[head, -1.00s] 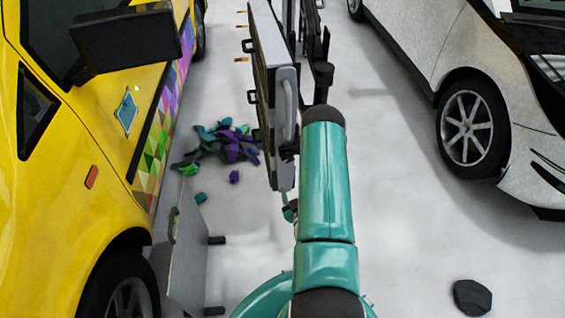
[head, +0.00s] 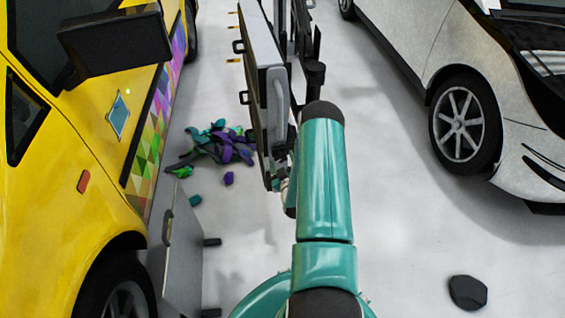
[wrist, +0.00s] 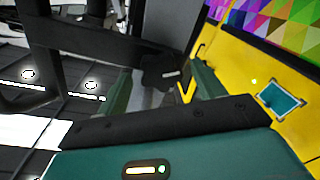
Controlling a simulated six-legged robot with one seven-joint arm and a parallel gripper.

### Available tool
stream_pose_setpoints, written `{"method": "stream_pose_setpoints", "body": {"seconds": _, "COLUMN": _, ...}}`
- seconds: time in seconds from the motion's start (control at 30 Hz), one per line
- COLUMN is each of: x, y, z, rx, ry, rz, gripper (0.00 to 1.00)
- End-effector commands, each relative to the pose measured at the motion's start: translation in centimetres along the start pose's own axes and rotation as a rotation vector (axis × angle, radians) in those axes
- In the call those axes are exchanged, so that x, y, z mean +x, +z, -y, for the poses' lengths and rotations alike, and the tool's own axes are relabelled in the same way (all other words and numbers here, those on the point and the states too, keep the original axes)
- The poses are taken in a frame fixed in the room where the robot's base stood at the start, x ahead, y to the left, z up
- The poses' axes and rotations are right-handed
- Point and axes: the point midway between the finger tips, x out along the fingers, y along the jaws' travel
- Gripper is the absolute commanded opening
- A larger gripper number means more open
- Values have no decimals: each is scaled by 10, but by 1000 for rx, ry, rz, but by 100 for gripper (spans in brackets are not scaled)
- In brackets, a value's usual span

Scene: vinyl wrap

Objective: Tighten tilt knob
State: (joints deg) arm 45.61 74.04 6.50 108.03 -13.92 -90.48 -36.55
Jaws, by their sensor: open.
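A dark knob-like part with a pale mark (wrist: 160,72) shows in the wrist view. I take it for the tilt knob, but its shape is unclear. My gripper (wrist: 160,88) is open, with one green finger on each side of this part in the picture. I cannot tell whether either finger touches it. In the head view the upright grey and black panel stand (head: 270,85) is ahead of my arm, left of centre. My gripper is mostly hidden there behind my teal arm link, close to the stand's lower end.
A yellow car (head: 60,210) with a colourful wrap strip stands on the left, and a white car (head: 420,60) on the right. Vinyl scraps (head: 220,145) and a grey panel (head: 182,250) are at left. A dark lump (head: 467,292) lies on otherwise clear floor at right.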

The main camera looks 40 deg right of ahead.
Motion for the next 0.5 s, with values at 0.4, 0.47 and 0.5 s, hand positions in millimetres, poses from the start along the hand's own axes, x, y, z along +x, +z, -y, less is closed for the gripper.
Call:
{"method": "stream_pose_setpoints", "body": {"seconds": 0.4, "x": 0, "y": 0, "z": 0, "rx": 1, "ry": 0, "rz": 0, "gripper": 24}}
{"method": "stream_pose_setpoints", "body": {"seconds": 0.47, "x": 0, "y": 0, "z": 0, "rx": 3, "ry": 0, "rz": 0, "gripper": 24}}
{"method": "stream_pose_setpoints", "body": {"seconds": 0.5, "x": 0, "y": 0, "z": 0, "rx": 6, "ry": 0, "rz": 0, "gripper": 24}}
